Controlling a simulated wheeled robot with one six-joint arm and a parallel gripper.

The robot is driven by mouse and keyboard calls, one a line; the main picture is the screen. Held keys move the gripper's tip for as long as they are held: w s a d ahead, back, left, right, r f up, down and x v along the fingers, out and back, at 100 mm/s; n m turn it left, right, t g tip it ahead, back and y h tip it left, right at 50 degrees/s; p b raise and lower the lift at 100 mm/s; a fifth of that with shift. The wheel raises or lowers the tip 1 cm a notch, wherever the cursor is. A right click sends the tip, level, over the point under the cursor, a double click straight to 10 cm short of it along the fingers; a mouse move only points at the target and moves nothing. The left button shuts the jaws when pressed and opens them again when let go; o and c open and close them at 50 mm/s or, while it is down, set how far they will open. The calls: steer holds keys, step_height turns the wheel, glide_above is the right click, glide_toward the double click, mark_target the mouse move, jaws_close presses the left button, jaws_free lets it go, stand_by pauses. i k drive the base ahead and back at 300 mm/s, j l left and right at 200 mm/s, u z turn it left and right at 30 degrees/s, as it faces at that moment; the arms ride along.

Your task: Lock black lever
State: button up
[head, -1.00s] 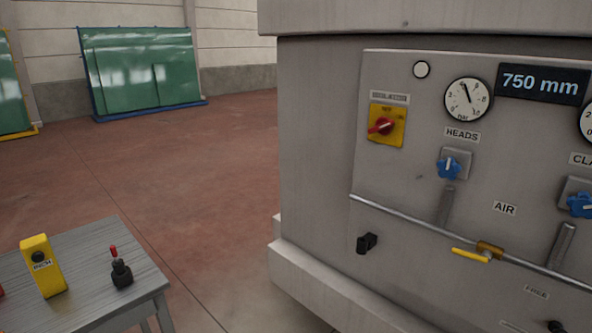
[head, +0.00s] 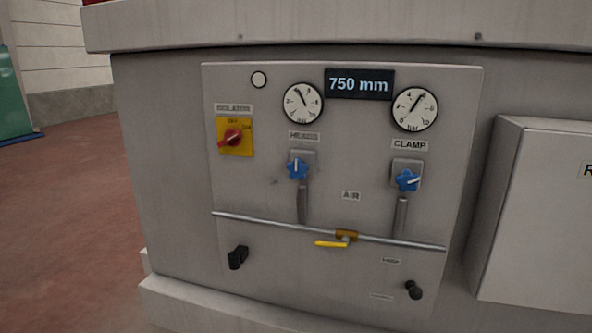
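Two black parts show on the grey machine panel (head: 330,130) in the head view, and I cannot tell for certain which is the task's lever. A small black lever or knob (head: 414,290) is at the lower right, beside two small labels. The upper label (head: 391,261) is blurred now but read FREE in the earlier view; the lower label (head: 381,296) is too small to read. The lever's exact angle is unclear. The other black part, a stubby handle (head: 238,257), is at the lower left. My gripper is not in view.
A thin pipe (head: 280,223) with a yellow-handled valve (head: 331,244) crosses the panel above both black parts. Blue knobs (head: 298,168) (head: 406,181) and a red isolator switch (head: 233,138) are higher up. A grey box (head: 540,210) juts out at the right. Open floor (head: 70,220) lies left.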

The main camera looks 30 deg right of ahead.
mark_target(416, 294)
steer(key=z, duration=1.6)
